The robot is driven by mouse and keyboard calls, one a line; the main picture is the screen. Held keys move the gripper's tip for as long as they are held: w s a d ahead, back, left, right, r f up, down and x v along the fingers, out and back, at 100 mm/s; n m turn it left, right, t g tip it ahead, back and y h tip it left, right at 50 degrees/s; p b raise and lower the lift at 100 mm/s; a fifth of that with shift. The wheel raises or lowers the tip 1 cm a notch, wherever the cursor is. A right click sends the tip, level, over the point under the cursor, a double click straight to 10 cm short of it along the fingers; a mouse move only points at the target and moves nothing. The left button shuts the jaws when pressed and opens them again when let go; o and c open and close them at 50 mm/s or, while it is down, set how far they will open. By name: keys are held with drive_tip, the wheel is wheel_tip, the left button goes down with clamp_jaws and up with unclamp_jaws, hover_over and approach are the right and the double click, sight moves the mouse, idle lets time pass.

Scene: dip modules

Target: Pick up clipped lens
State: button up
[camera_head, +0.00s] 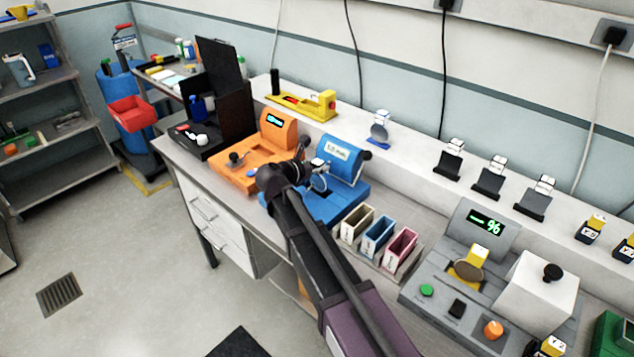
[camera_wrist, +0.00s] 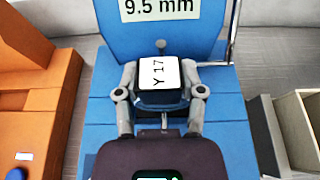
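The clipped lens shows as a dark clip with a white top marked Y 17 (camera_wrist: 160,77) in the wrist view. In the head view its round clear lens (camera_head: 319,183) hangs below the clip, at the blue 9.5 mm station (camera_head: 343,160). My gripper (camera_wrist: 160,72) has one finger against each side of the clip, with no clear gap showing. It also shows in the head view (camera_head: 308,170), reaching over the blue station. The lens itself is hidden behind the clip in the wrist view.
An orange station (camera_head: 232,178) stands close on the left. Three small coloured bins (camera_head: 377,236) stand close on the right, before a grey display station (camera_head: 487,222). Several other clipped pieces stand on the white ledge behind, one with a bluish lens (camera_head: 379,133).

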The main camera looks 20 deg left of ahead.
clamp_jaws()
drive_tip(key=shift+r, duration=0.2)
wheel_tip(320, 180, up, 4)
drive_tip(key=p, duration=0.4)
drive_tip(key=shift+f, duration=0.15)
drive_tip(key=s+a+p, duration=0.1)
drive_tip(key=s+a, duration=0.1)
drive_tip(key=s, duration=1.3)
drive_tip(key=shift+s+r, duration=0.4)
drive_tip(key=shift+r, duration=0.05)
drive_tip(key=shift+a, duration=0.1)
